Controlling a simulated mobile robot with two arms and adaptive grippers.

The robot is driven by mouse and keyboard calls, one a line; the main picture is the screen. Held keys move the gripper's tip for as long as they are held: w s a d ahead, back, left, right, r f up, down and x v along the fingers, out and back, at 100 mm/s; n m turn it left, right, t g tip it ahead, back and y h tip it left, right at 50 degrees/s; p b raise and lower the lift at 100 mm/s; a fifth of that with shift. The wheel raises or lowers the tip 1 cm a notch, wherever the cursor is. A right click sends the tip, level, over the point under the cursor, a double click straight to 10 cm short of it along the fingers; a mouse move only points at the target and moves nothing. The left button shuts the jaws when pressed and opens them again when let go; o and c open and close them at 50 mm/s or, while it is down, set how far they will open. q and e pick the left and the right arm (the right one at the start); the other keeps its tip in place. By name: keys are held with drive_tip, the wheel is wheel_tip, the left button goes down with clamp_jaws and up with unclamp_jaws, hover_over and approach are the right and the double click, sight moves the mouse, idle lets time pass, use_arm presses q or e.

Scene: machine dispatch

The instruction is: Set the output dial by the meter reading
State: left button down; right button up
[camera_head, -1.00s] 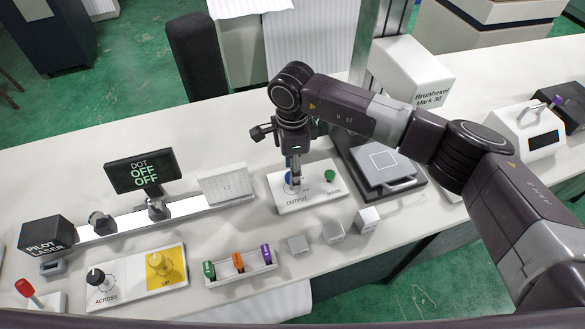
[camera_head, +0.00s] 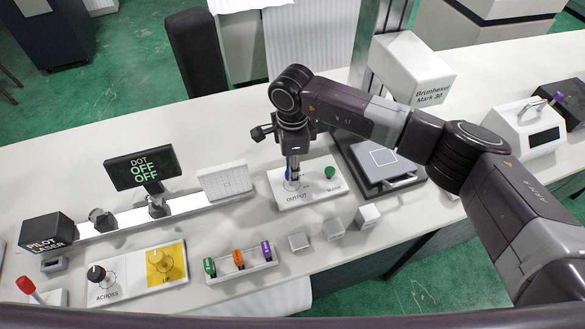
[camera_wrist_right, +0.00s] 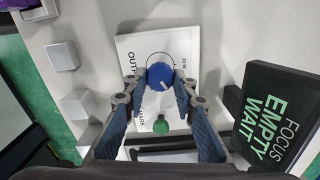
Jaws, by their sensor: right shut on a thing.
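The white output panel (camera_head: 308,194) lies on the bench under my right gripper (camera_head: 292,178). It carries a blue dial and a green mark button (camera_head: 330,171). In the right wrist view my right gripper (camera_wrist_right: 160,82) is shut on the blue output dial (camera_wrist_right: 155,80), with a fingertip on each side. A white pointer line shows on the dial's top, toward the lower right there. In the head view the dial is mostly hidden by the gripper. A black display (camera_wrist_right: 280,116) in the right wrist view reads FOCUS, EMPTY, WAIT. My left gripper is not in view.
A display (camera_head: 143,169) reads DOT, OFF, OFF. The pilot laser (camera_head: 46,232), across and up dials, and a holder (camera_head: 242,268) with coloured pieces stand left. Small grey blocks (camera_head: 333,229) sit in front of the panel. A grey plate machine (camera_head: 385,160) stands right.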

drive_tip(key=shift+f+m+b, duration=0.2)
drive_tip(key=shift+m+b, duration=1.2)
drive_tip(key=m+b, duration=0.3)
drive_tip(key=shift+m, duration=0.3)
drive_tip(key=m+b, duration=0.3)
drive_tip(key=shift+r+m, duration=0.1)
drive_tip(key=shift+m, duration=0.3)
drive_tip(key=shift+r+m+b, duration=0.1)
drive_tip(key=shift+m+b, duration=0.35)
drive_tip(key=shift+m, duration=0.35)
drive_tip(key=o, duration=1.2)
drive_tip(key=shift+s, duration=0.1)
drive_tip(key=shift+c, duration=0.2)
wheel_tip(320, 180, up, 12)
